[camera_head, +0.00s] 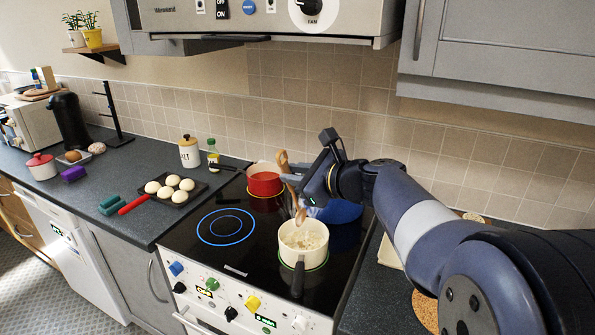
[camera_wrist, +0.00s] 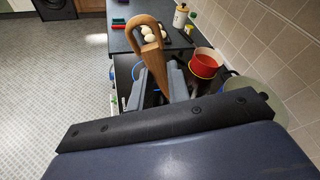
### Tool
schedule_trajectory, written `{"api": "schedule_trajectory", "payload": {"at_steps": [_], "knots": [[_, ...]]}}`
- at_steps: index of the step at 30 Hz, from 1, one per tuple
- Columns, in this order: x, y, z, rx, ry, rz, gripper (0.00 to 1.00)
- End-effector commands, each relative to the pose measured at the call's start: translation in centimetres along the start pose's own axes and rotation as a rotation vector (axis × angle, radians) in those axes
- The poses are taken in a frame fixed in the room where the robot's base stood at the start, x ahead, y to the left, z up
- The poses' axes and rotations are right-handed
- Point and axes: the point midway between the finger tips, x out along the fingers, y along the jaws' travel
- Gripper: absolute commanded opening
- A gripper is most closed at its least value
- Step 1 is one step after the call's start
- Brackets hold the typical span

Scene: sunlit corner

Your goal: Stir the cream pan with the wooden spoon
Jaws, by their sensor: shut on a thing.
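The cream pan (camera_head: 317,258) stands on the front right hob ring, its dark handle pointing to the front. Pale lumpy food (camera_head: 303,239) lies inside it. My gripper (camera_head: 303,190) is above and behind the pan, shut on the wooden spoon (camera_head: 299,208). The spoon's low end hangs at the pan's back rim; I cannot tell whether it touches the food. In the wrist view the spoon's wooden upper part (camera_wrist: 152,50) rises between my gripper's fingers (camera_wrist: 160,85). The cream pan cannot be made out in the wrist view.
A red pot (camera_head: 264,184) stands on the back left ring and a blue pan (camera_head: 340,212) on the back right, partly behind my gripper. A tray of white balls (camera_head: 172,188) lies on the left counter. The front left ring (camera_head: 226,227) is bare. The hood (camera_head: 265,20) hangs above.

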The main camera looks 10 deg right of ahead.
Motion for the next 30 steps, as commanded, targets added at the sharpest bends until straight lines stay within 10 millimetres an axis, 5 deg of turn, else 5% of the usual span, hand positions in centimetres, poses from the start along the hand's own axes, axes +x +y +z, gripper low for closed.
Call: {"api": "schedule_trajectory", "payload": {"at_steps": [7, 30], "knots": [[0.2, 1.9, -1.3, -0.001, -0.001, 0.001, 0.00], [2.6, 1.9, -7.1, 0.000, -0.001, 0.001, 0.00]]}}
